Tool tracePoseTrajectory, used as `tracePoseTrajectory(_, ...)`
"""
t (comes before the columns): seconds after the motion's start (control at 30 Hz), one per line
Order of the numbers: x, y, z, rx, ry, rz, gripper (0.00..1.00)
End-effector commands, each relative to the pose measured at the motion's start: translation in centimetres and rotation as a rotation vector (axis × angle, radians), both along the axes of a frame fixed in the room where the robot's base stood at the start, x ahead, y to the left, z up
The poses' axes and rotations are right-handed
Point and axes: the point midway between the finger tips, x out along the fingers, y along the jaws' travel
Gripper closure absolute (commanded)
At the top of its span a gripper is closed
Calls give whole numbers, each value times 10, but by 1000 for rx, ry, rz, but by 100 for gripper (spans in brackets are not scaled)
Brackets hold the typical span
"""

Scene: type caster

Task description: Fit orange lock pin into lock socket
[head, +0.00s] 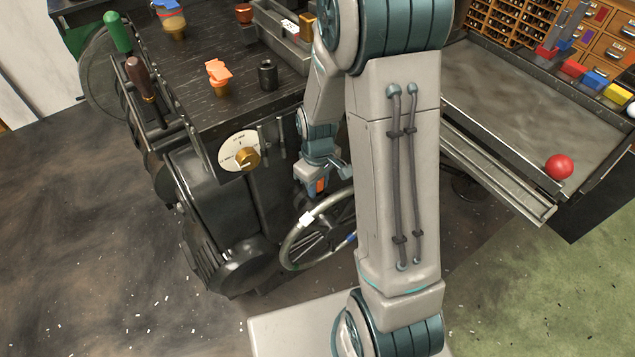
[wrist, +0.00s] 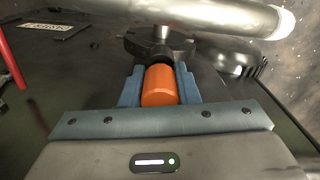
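The orange lock pin (wrist: 160,86) sits between the two blue-grey fingers of my gripper (wrist: 160,92) in the wrist view, with a finger against each side. In the head view my gripper (head: 316,187) is low at the front of the dark machine, just behind the handwheel, and a bit of orange shows at its tip. In the wrist view a black lobed part (wrist: 160,45) lies straight beyond the pin's far end. It may be the lock socket. I cannot tell whether the pin touches or enters it.
The handwheel (head: 290,248) stands close below my gripper. A pale bar (wrist: 200,16) crosses the top of the wrist view, and a red rod (wrist: 10,58) is at left. A grey-topped bench (head: 505,85) with a red ball (head: 559,167) stands at right.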

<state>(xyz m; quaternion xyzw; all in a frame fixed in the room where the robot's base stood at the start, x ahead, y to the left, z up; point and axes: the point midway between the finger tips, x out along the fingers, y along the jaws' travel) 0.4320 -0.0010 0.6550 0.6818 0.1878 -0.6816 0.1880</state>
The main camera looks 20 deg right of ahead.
Motion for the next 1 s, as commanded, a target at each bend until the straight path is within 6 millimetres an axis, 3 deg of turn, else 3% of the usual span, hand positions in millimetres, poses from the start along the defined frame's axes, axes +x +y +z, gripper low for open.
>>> tracePoseTrajectory(0.03,0,0,0,0,0,0,61)
tracePoseTrajectory(0.1,0,0,0,0,0,0,46)
tracePoseTrajectory(0.47,0,0,7,0,0,0,46)
tracePoseTrajectory(1.0,0,0,116,0,-4,0,46)
